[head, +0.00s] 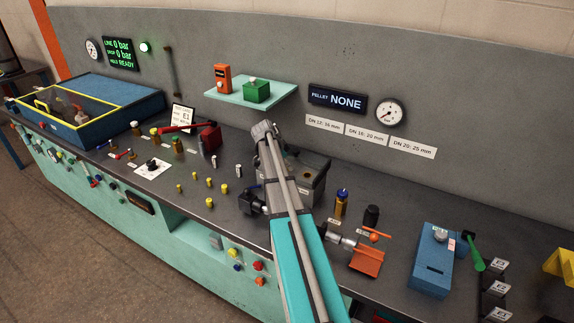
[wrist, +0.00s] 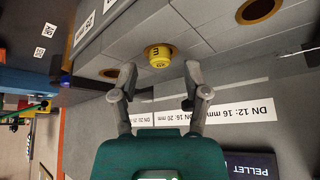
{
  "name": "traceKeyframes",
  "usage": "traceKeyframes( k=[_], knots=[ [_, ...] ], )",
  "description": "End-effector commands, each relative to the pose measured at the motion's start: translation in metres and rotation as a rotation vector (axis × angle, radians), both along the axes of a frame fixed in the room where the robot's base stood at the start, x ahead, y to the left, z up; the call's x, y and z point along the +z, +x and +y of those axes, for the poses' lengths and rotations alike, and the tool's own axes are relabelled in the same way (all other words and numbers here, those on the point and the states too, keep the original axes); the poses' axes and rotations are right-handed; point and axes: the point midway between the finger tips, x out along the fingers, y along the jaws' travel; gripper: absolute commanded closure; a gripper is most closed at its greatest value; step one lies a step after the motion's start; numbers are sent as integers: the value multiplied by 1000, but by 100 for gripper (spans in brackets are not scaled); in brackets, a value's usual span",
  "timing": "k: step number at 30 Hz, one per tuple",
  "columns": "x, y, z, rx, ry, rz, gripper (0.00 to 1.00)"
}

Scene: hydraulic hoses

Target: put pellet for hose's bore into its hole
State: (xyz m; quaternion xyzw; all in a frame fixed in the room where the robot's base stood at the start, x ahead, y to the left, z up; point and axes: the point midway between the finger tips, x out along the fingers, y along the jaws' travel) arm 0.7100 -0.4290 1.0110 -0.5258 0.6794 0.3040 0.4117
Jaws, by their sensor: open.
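A yellow pellet (wrist: 160,56) with a dark mark on its end sits in a brass-rimmed hole of a grey block (wrist: 120,40) in the wrist view. Part of it stands out of the hole; its depth inside is hidden. My gripper (wrist: 160,74) is open, one finger on each side of the pellet with gaps between. In the head view the grey block (head: 318,168) is partly behind my arm, and the gripper and this pellet cannot be made out. Several loose yellow pellets (head: 210,203) stand on the bench. A display (head: 338,100) reads "PELLET NONE".
Other round holes (wrist: 256,10) show in the block. A wall label (wrist: 235,114) reads "DN 12: 16 mm". A green shelf (head: 250,94), an amber-bodied bottle (head: 341,205), an orange-handled fixture (head: 367,260) and a blue box (head: 432,262) surround the arm.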

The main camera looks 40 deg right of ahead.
Motion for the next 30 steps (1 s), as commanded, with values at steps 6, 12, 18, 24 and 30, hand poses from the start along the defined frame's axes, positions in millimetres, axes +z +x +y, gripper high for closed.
traceKeyframes(
  k=[6,12,18,24,30],
  knots=[
    [19,2,8,0,0,0,40],
    [35,3,16,-1,0,0,40],
    [51,5,25,1,0,0,40],
    [68,7,33,0,0,1,40],
    [84,9,41,-1,0,0,40]
  ],
)
